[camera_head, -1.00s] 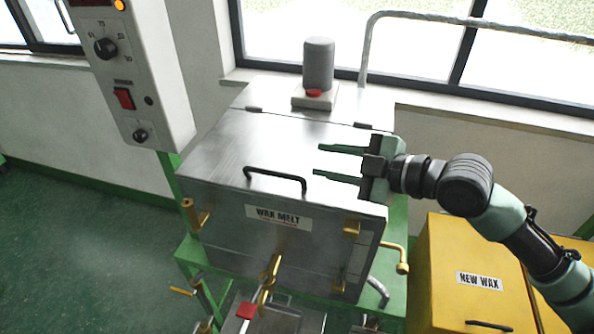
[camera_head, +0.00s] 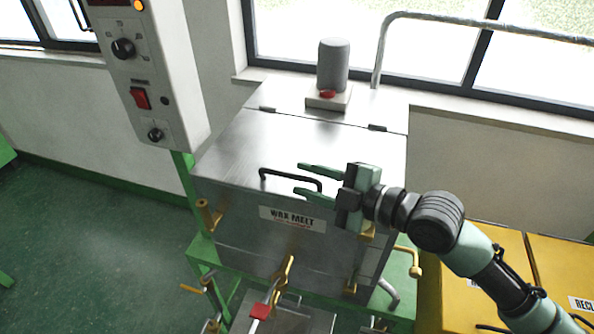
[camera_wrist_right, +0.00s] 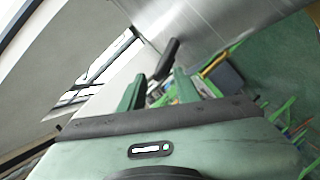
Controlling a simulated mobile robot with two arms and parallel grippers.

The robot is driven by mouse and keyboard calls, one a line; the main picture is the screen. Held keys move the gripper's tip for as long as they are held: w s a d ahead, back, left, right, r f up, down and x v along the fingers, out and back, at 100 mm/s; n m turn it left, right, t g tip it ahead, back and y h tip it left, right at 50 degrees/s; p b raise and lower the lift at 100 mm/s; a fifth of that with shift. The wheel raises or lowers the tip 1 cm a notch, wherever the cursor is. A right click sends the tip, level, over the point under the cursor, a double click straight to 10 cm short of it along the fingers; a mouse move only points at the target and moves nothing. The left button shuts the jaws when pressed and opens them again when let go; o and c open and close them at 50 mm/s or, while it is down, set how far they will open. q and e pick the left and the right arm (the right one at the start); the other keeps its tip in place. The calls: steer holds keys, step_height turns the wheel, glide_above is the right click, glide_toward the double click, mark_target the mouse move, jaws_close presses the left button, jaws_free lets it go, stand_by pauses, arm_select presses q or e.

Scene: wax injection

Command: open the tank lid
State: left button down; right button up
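The tank (camera_head: 235,230) is a metal box marked WAX MELT, and its flat metal lid (camera_head: 270,140) lies closed on top. A black bar handle (camera_head: 280,172) runs along the lid's front edge. My right gripper (camera_head: 298,178) is open, its two green fingers pointing left at the handle's right end. In the head view the handle's right part appears between the fingers; contact cannot be told. In the right wrist view the dark handle (camera_wrist_right: 167,60) shows between and beyond the open fingers. My left gripper is not in view.
A grey cylinder (camera_head: 333,65) on a base stands behind the lid hinges. A control box (camera_head: 155,80) rises at the left. Brass taps, including one at front (camera_head: 283,275), stick out of the tank. Yellow bins (camera_head: 560,262) stand at right. A window is behind.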

steer(key=shift+p+x, duration=0.3)
steer(key=shift+x, duration=1.25)
jaws_close()
